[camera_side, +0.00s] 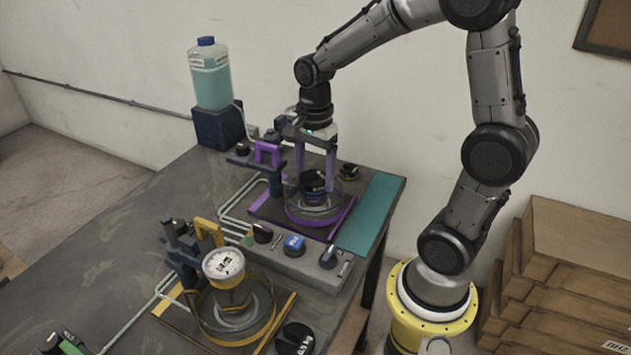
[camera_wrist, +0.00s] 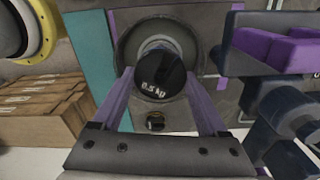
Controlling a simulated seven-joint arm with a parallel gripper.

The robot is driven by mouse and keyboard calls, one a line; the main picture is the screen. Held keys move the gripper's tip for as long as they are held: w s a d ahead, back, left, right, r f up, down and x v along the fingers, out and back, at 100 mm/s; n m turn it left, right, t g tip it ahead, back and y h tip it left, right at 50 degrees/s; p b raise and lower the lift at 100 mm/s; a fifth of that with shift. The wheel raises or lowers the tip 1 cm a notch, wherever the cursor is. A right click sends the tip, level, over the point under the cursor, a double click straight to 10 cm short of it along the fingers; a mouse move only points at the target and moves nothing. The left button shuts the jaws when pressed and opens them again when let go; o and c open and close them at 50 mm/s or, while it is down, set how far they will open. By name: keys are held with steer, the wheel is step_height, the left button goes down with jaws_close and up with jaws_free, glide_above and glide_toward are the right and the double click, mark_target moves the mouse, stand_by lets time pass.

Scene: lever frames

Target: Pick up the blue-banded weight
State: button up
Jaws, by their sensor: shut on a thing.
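My gripper (camera_side: 316,187), with purple fingers, points down over the purple-marked round dish (camera_side: 294,214) at the back station. It is shut on a dark weight (camera_side: 313,180) with a dark bluish side. In the wrist view the weight (camera_wrist: 160,76) shows a black top marked "0.5 kg" between the two fingers (camera_wrist: 160,88). The wrist view shows the dish (camera_wrist: 128,48) around and beyond it. Whether the weight touches the dish floor cannot be told, and its band is mostly hidden.
A small black object (camera_side: 348,172) stands right of the dish, near the teal strip (camera_side: 371,214). A control box (camera_side: 300,262) with knobs sits in front. The yellow station (camera_side: 233,310) with a dial gauge and another 0.5 kg weight (camera_side: 295,339) are nearer. A bottle (camera_side: 211,82) stands behind.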

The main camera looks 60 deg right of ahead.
jaws_close()
steer(key=shift+r, duration=0.1)
